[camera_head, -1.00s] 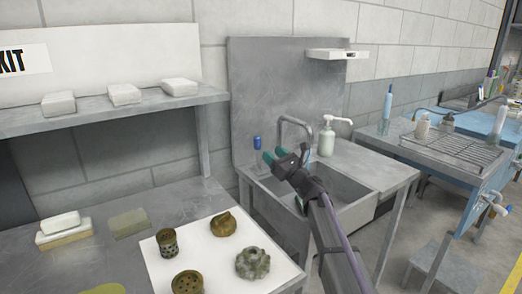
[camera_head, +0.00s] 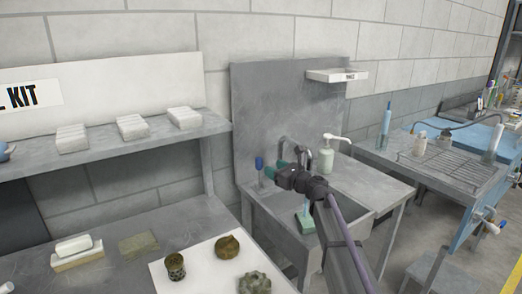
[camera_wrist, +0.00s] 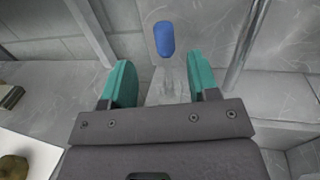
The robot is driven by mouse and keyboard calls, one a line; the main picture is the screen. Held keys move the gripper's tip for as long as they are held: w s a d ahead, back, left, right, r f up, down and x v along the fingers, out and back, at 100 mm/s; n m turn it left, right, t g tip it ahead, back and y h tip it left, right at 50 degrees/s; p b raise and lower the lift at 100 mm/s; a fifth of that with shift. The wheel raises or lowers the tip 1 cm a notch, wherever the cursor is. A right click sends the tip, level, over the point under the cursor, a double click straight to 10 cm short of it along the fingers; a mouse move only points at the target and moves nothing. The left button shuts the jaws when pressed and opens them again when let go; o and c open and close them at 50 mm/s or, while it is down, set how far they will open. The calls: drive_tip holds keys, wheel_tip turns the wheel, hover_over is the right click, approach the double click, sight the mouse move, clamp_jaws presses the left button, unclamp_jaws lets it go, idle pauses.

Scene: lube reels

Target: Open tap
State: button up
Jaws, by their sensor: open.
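The grey metal tap spout (camera_head: 308,152) curves up at the back of the sink. A blue handle (camera_head: 259,163) stands upright to its left. My gripper (camera_head: 275,170) is over the sink's back left, its teal fingers apart and empty. In the wrist view the blue handle (camera_wrist: 164,38) shows beyond and between the fingertips (camera_wrist: 162,78), on a pale, see-through-looking stem. It appears clear of both fingers. A metal pipe (camera_wrist: 246,42), probably the spout, rises just right of the right finger. My wrist hides part of the spout's base in the head view.
A white pump bottle (camera_head: 326,158) stands right of the spout. A green block (camera_head: 305,222) is in the sink (camera_head: 345,243). A grey back panel (camera_head: 275,105) rises behind, with a small shelf (camera_head: 338,77). A bench with metal parts on white sheet (camera_head: 205,262) lies left.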

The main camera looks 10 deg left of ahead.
sight(259, 172)
drive_tip(key=f+x, duration=0.1)
drive_tip(key=x, duration=0.9)
drive_tip(key=shift+w+f+m, duration=0.2)
drive_tip(key=shift+w+m, duration=0.2)
drive_tip(key=shift+w, duration=0.05)
drive_tip(key=shift+a, duration=0.15)
drive_tip(key=shift+c, duration=0.5)
clamp_jaws()
